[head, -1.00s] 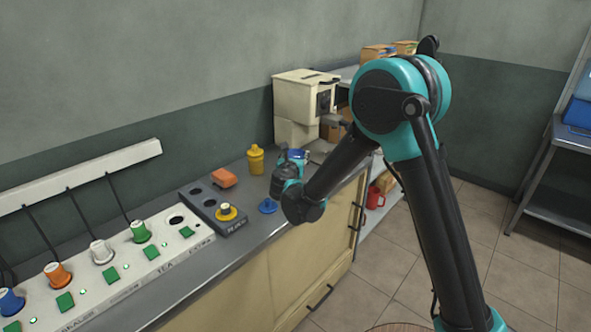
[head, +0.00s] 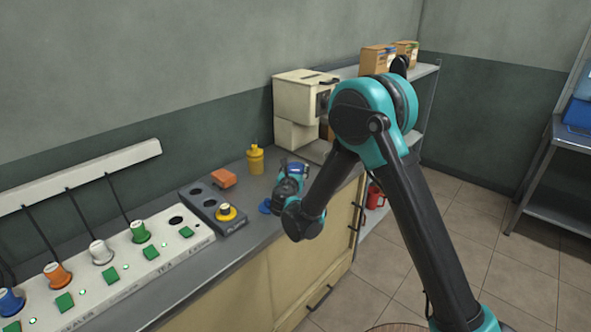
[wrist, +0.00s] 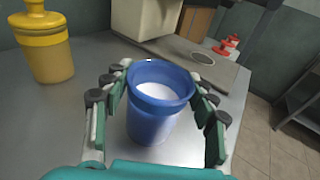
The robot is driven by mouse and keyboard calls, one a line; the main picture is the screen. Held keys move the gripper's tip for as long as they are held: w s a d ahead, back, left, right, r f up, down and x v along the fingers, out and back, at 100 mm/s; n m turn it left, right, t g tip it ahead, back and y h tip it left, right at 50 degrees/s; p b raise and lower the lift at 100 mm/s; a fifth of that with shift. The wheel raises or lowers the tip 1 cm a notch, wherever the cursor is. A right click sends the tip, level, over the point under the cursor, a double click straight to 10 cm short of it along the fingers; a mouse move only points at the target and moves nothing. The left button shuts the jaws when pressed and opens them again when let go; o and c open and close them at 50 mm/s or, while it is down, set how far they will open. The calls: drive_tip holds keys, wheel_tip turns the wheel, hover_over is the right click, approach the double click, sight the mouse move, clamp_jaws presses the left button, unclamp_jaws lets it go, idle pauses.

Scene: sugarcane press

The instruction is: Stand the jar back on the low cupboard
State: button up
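The blue jar (wrist: 153,118), open at the top with white inside, stands upright between the fingers of my gripper (wrist: 160,88) in the wrist view. The fingers flank it closely on both sides, and my gripper looks shut on it. In the head view only a blue part of the jar (head: 296,168) shows, above my gripper (head: 290,180), over the grey top of the low cupboard (head: 232,258).
A yellow bottle (head: 255,159) stands behind, with an orange block (head: 223,178) to its left. A blue disc (head: 265,207) lies close to my gripper. A dark-grey holder (head: 208,200) and a white switch panel (head: 125,262) are left. A cream machine (head: 297,105) stands behind.

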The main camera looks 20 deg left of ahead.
drive_tip(key=o, duration=0.5)
drive_tip(key=shift+c, duration=0.2)
drive_tip(key=shift+r, duration=0.1)
drive_tip(key=v, duration=1.2)
drive_tip(key=w+d+m+g+h, duration=0.4)
drive_tip(key=d+m, duration=0.5)
drive_tip(key=d, duration=0.9)
drive_tip(key=s+d+f+m+g+h, duration=0.1)
drive_tip(key=d+m+g+h, duration=0.1)
drive_tip(key=d+m, duration=1.15)
drive_tip(key=s+d+f+m+g+y, duration=0.1)
drive_tip(key=s+d+f+m+g, duration=0.2)
drive_tip(key=s+d+m, duration=0.5)
drive_tip(key=s+d+f+m+g+y, duration=0.2)
drive_tip(key=s+d+m, duration=0.5)
drive_tip(key=s, duration=0.5)
drive_tip(key=shift+s+d+f+m+g, duration=0.15)
drive_tip(key=shift+d+f+m+g, duration=0.25)
drive_tip(key=shift+d, duration=0.8)
